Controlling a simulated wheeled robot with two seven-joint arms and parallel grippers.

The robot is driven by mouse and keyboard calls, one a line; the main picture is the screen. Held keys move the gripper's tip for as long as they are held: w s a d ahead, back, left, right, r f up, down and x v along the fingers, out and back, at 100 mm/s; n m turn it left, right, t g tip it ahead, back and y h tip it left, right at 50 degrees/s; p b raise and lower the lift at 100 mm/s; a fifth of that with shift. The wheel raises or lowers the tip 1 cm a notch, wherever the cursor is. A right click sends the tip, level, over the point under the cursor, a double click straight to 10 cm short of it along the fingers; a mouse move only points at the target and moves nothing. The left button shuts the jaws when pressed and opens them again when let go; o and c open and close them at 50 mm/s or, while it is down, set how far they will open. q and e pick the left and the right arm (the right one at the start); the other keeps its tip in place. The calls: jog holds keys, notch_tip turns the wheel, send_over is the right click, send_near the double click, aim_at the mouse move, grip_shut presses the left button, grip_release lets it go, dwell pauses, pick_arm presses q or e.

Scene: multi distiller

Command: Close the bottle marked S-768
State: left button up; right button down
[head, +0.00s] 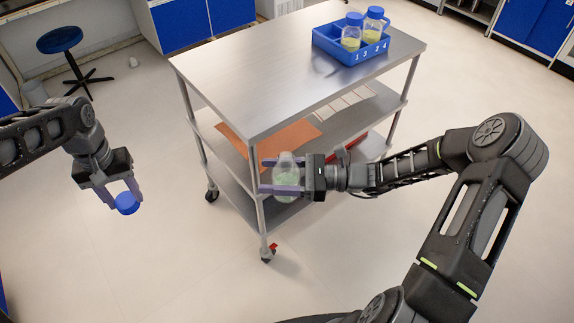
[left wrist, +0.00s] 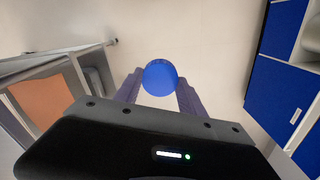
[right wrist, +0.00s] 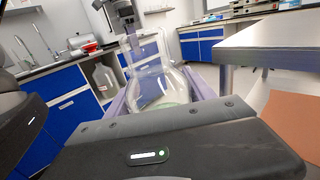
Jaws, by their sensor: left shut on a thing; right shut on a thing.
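My left gripper (head: 116,196) is shut on a blue cap (head: 127,203), held in the air left of the cart. The cap also shows between the fingers in the left wrist view (left wrist: 160,77). My right gripper (head: 285,178) is shut on a clear, open-topped bottle (head: 286,170) with pale green contents, held upright in front of the cart. The bottle also shows in the right wrist view (right wrist: 158,75). Cap and bottle are well apart. No S-768 label is readable on any bottle.
A steel cart (head: 260,85) stands ahead, its top mostly clear. A blue numbered rack (head: 340,48) at its back right holds two blue-capped bottles (head: 352,32), (head: 374,25). An orange sheet (head: 275,140) lies on a lower shelf. A blue stool (head: 60,40) stands far left.

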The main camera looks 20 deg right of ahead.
jog(key=w+a+f+n+g+y, duration=0.1)
jog(key=a+n+g, duration=0.4)
jog(key=a+g, duration=0.3)
jog(key=shift+w+a, duration=0.15)
jog(key=shift+a, duration=1)
jog(key=shift+f, duration=0.1)
